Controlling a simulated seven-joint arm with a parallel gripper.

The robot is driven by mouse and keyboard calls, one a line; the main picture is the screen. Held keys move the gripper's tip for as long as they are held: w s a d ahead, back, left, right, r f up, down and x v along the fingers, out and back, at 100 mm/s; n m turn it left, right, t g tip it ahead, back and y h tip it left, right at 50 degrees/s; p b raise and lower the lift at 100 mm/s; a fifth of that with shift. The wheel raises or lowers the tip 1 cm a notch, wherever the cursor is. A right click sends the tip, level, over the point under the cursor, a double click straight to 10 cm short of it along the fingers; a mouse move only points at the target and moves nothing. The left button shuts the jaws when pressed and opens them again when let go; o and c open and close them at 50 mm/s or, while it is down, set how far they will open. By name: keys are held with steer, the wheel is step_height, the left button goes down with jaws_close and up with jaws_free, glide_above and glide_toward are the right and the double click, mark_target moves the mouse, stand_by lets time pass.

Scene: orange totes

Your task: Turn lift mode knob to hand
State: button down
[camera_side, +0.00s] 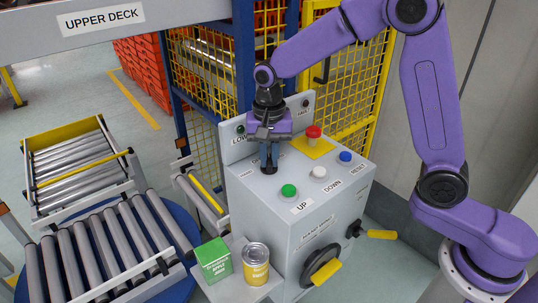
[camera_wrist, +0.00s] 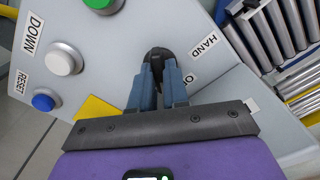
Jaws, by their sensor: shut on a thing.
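The lift mode knob (camera_wrist: 158,53) is black and sits on the sloped top of the grey control box (camera_side: 320,178). My gripper (camera_wrist: 158,75) is shut on it, with a blue finger on each side. In the side view my gripper (camera_side: 269,158) points down at the box's left part, and the knob is mostly hidden. A HAND label (camera_wrist: 204,45) lies to the right of the knob in the wrist view. A second label (camera_wrist: 190,80), starting with O, is partly covered by a finger. I cannot tell exactly which way the knob points.
The box top also bears a green UP button (camera_side: 289,190), a white DOWN button (camera_side: 319,172), a blue RESET button (camera_side: 345,157) and a red button (camera_side: 313,133) on yellow. Roller conveyors (camera_side: 100,250) stand left.

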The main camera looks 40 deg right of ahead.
mark_target(269, 159)
steer(key=n, duration=1.2)
steer(key=shift+n, duration=2.2)
steer(key=c, duration=1.1)
jaws_free()
step_height(269, 159, up, 18)
steer(key=shift+f, duration=0.25)
